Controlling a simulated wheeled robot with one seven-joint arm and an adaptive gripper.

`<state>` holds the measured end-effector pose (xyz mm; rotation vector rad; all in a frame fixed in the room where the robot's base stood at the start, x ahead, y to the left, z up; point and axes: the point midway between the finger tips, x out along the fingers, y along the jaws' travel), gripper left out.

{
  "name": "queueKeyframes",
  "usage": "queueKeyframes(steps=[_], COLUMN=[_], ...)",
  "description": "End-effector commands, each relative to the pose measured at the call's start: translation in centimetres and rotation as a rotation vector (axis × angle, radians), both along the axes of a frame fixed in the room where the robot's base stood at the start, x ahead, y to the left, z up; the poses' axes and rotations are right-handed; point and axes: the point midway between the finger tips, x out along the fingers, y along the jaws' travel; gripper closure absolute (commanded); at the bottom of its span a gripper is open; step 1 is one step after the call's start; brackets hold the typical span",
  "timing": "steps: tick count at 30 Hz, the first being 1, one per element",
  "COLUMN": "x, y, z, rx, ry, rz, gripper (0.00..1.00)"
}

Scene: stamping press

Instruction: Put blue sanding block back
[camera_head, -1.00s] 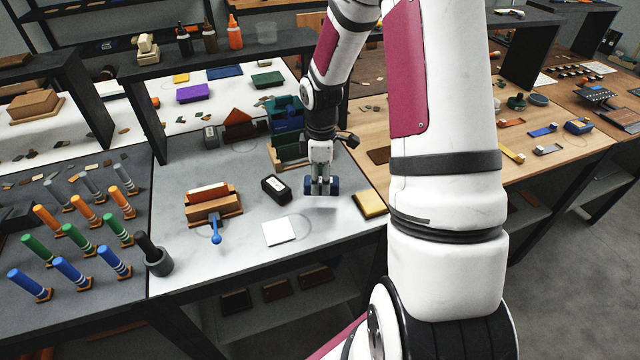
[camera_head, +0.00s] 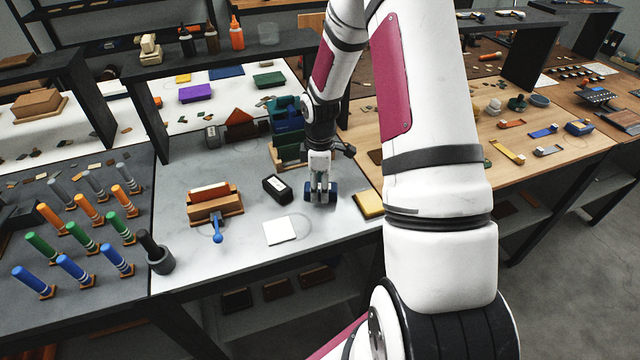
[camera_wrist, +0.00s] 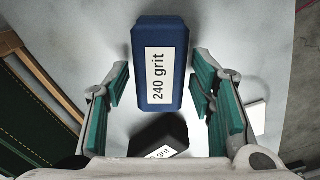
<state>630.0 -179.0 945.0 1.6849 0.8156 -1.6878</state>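The blue sanding block (camera_head: 334,190), labelled "240 grit", is on the grey worktop right of a black sanding block (camera_head: 277,188). In the wrist view the blue block (camera_wrist: 173,35) lies between the fingers of my gripper (camera_wrist: 158,88), with a visible gap on each side. My gripper (camera_head: 320,190) is open above and around the block, and its fingers hide the block's middle in the head view. The black block (camera_wrist: 170,130) shows lower in the wrist view, partly hidden by the gripper body, with its own grit label.
A wooden holder (camera_head: 214,208) stands left, and a green-faced panel (camera_head: 290,150) stands behind my gripper. Several coloured cylinders (camera_head: 77,268) stand far left.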

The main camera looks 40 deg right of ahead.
Motion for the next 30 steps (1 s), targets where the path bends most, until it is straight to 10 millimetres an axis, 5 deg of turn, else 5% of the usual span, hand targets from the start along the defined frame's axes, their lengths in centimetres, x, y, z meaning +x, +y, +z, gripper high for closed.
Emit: queueKeyframes(steps=[13,30], x=[0.1,0.1], y=[-0.1,-0.1], z=[1.1,11.2], rx=[-0.001,-0.002], ry=[-0.002,-0.002], rz=[0.0,0.0], gripper=[0.43,0.43])
